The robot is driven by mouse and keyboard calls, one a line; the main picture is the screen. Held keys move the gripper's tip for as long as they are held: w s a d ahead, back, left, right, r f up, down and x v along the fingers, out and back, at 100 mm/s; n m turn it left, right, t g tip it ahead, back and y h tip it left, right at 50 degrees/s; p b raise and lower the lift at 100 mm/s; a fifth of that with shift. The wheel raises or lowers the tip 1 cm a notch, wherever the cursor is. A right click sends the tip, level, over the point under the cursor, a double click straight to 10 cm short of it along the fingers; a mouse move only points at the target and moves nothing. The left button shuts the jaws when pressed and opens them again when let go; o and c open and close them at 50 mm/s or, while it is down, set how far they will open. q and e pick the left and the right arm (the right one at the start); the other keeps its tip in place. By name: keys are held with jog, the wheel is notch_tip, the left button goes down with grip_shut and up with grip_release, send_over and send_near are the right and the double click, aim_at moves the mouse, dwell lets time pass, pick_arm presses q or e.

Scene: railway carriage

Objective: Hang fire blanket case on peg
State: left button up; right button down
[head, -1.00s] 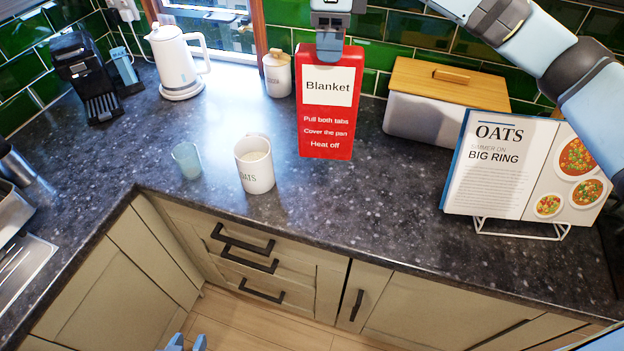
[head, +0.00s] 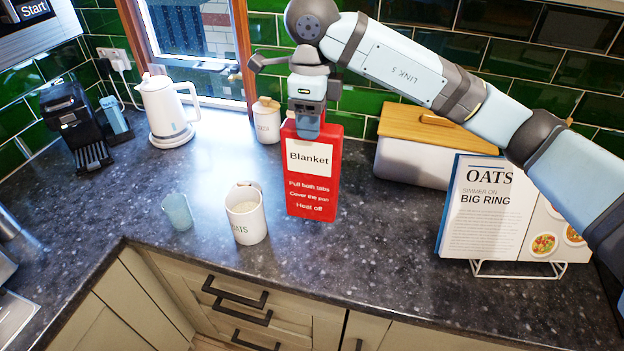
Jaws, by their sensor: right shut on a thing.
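The fire blanket case (head: 313,178) is a red upright box with a white "Blanket" label and white lettering, near the middle of the head view. My right gripper (head: 307,127) reaches down from above and is shut on the case's top. The case's front and a strip of its right side show. I cannot tell whether its lower edge is clear of the worktop. No peg can be made out with certainty; my right wrist and arm hide part of the wall behind. My left gripper is out of view.
A wooden-lidded bin (head: 405,165) and a cookbook on a stand (head: 490,210) are to the right. A kettle (head: 165,112) stands back left.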

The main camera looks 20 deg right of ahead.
aim_at(312, 174)
notch_tip(312, 174, down, 7)
jog(key=shift+f+p, duration=0.15)
jog(key=shift+p, duration=0.55)
notch_tip(312, 174, down, 5)
jog(key=shift+r+p, duration=0.1)
jog(key=shift+p, duration=0.25)
jog(key=shift+f+b, duration=0.35)
jog(key=shift+f, duration=0.1)
jog(key=c, duration=0.6)
grip_release()
jog(key=shift+o, duration=0.2)
jog(key=shift+r, duration=0.1)
